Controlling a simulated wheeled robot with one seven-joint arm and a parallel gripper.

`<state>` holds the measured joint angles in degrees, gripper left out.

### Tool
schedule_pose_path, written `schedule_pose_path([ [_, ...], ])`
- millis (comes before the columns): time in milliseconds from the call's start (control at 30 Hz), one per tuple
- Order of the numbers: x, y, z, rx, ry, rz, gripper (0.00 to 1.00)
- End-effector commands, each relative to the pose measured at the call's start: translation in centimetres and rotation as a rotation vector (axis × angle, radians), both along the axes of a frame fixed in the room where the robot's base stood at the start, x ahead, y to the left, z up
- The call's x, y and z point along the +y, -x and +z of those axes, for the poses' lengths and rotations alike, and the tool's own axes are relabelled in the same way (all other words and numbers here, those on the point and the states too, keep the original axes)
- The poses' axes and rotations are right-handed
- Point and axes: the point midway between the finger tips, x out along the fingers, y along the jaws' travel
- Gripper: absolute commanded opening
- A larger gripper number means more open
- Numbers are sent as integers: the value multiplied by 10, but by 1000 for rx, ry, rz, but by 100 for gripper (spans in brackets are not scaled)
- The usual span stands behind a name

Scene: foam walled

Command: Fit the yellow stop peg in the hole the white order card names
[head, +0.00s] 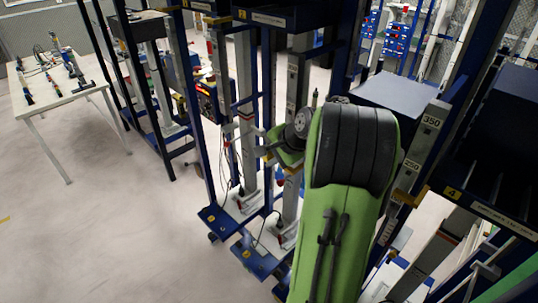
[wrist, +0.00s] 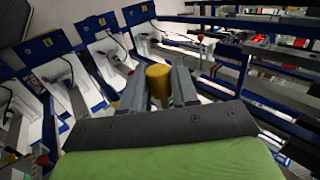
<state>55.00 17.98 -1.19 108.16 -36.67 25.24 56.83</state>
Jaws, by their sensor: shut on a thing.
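My gripper (wrist: 158,88) is in the wrist view, its two grey fingers closed on the yellow stop peg (wrist: 158,78). The peg's rounded yellow end shows between the fingertips; its other end is hidden. In the head view my green arm blocks much of the middle, and I cannot make out the peg there. A grey post (head: 432,122) marked 350 and 250 stands just right of my arm. I cannot make out the white order card or any hole clearly in either view.
Blue-framed racks with grey posts (head: 293,95) stand close around my arm. Blue foot plates with yellow tags (wrist: 47,44) lie beyond the gripper at left. Blue rails (wrist: 265,60) cross at right. A white table (head: 70,88) with tools stands far left; the floor before it is clear.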

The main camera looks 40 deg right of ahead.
Motion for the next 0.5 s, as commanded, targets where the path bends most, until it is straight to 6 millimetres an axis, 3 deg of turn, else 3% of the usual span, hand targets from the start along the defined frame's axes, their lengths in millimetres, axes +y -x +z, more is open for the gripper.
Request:
schedule_pose_path([
  [500, -14, 0, 1, -1, 1, -1, 0],
])
